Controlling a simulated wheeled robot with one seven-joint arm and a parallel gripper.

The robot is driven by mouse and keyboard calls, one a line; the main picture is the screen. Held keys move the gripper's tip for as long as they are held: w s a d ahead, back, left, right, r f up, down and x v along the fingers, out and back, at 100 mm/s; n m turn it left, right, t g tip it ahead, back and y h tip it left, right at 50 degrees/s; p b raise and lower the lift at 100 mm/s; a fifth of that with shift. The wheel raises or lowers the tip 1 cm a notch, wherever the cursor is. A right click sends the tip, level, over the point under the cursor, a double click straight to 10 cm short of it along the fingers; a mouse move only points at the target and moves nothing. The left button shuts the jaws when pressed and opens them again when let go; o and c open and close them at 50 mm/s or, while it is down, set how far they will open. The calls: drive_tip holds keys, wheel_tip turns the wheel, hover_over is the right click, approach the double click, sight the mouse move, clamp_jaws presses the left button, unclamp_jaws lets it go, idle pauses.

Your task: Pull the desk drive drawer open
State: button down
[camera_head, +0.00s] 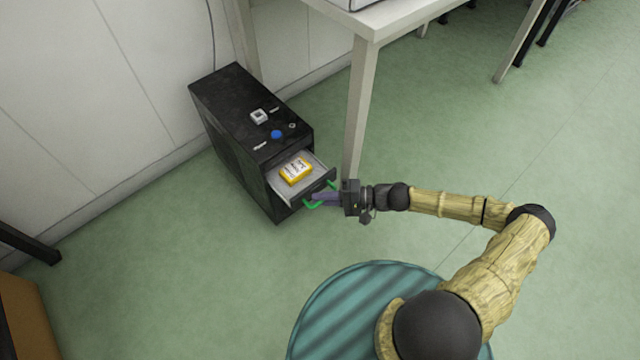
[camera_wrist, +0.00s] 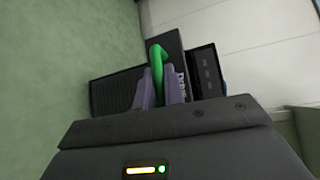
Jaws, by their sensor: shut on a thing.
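The desk drive is a black tower case (camera_head: 235,115) standing on the green floor against the wall. Its drawer (camera_head: 314,164) is out of the front, and a yellow bottle-like item with a label (camera_head: 296,171) lies inside. The drawer has a green handle (camera_head: 312,204), which also shows in the wrist view (camera_wrist: 156,62). My gripper (camera_head: 318,198) is at the drawer front, its purple fingers shut on the green handle. In the wrist view the fingers (camera_wrist: 160,92) stand on both sides of the handle. The fingers and gripper body hide part of the handle.
A white table (camera_head: 400,14) stands behind, with its near leg (camera_head: 358,105) close to the drawer's right side. A blue button (camera_head: 277,134) and a small white item (camera_head: 258,116) are on the case top. Open green floor lies in front.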

drive_tip(key=shift+s+d+f, duration=0.1)
drive_tip(key=shift+s+d, duration=0.25)
drive_tip(key=shift+d, duration=0.2)
drive_tip(key=c, duration=1.8)
unclamp_jaws()
drive_tip(key=shift+o, duration=0.2)
drive_tip(key=shift+a, duration=0.1)
drive_tip(key=d+r+p, duration=0.2)
drive_tip(key=d+p, duration=0.3)
drive_tip(key=d, duration=1.2)
drive_tip(key=shift+s+d+r, duration=0.15)
drive_tip(key=shift+s+r, duration=0.05)
drive_tip(key=shift+r, duration=0.15)
